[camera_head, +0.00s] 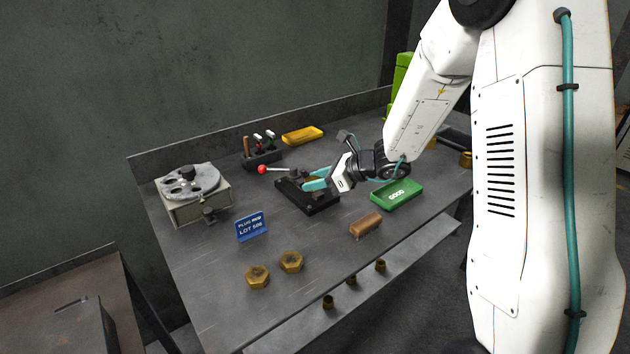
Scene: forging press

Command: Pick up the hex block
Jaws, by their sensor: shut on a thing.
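My gripper (308,178) has teal fingers and reaches in from the right, low over a black fixture (322,204) with a red-knobbed lever. It is shut on a small brass-coloured piece, apparently a hex block, mostly hidden by the fingers and the fixture. I cannot tell whether the piece touches the fixture. Two more brass hex blocks lie on the table at the front left, one (258,277) beside the other (291,262); both are apart from my gripper.
A green GOOD tray (397,194) is right of the fixture, with a brown block (366,224) in front. A blue sign (251,227), a grey machine (193,194), a tool rack (262,158) and a yellow tray (302,135) stand around. Small brass pieces (351,280) sit on the front ledge.

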